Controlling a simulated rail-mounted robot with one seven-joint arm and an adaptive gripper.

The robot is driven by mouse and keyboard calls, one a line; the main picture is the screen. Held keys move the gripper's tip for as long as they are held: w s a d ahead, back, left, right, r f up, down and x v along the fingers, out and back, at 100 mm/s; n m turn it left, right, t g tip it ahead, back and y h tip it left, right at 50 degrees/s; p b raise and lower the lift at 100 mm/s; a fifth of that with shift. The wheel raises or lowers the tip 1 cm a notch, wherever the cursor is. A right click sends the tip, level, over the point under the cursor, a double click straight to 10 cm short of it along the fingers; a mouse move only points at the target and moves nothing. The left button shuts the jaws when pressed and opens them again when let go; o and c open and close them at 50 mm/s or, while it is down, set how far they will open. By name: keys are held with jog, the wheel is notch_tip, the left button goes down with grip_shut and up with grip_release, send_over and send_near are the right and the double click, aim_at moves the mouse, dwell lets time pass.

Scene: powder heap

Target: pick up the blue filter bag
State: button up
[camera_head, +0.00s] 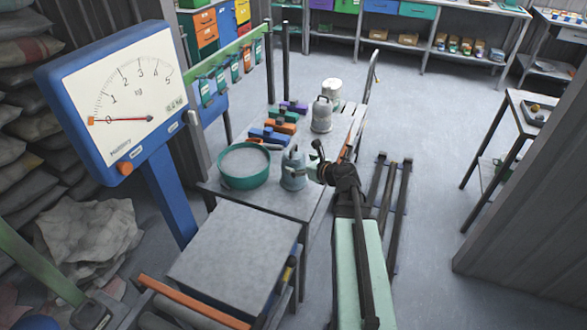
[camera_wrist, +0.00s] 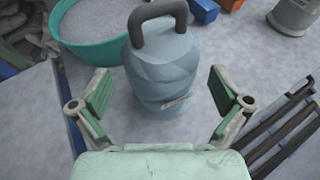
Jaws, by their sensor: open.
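The blue filter bag (camera_head: 293,172) appears to be the pale blue-grey, rounded, wrinkled body with a dark loop handle on the table. It stands upright next to the green tub. In the wrist view the bag (camera_wrist: 160,72) is in front of my gripper, with a small pale label low on its side. My gripper (camera_wrist: 159,92) is open, its green-padded fingers spread to the left and right of the bag's lower part with gaps on both sides. In the head view my gripper (camera_head: 317,163) is just right of the bag; its fingers are partly hidden.
A green tub (camera_head: 222,181) of pale powder is left of the bag. Coloured blocks (camera_head: 268,135) and a grey handled container (camera_head: 322,115) stand behind it. A blue dial scale (camera_head: 45,95) rises at left. A flat grey plate (camera_head: 235,258) is in front.

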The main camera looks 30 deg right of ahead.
jog(key=x, duration=0.4)
jog(key=shift+w+p, duration=0.25)
jog(key=shift+p, duration=0.1)
jog(key=shift+s, duration=0.1)
jog(key=c, duration=1)
jog(key=shift+r, duration=0.15)
jog(key=shift+c, duration=0.2)
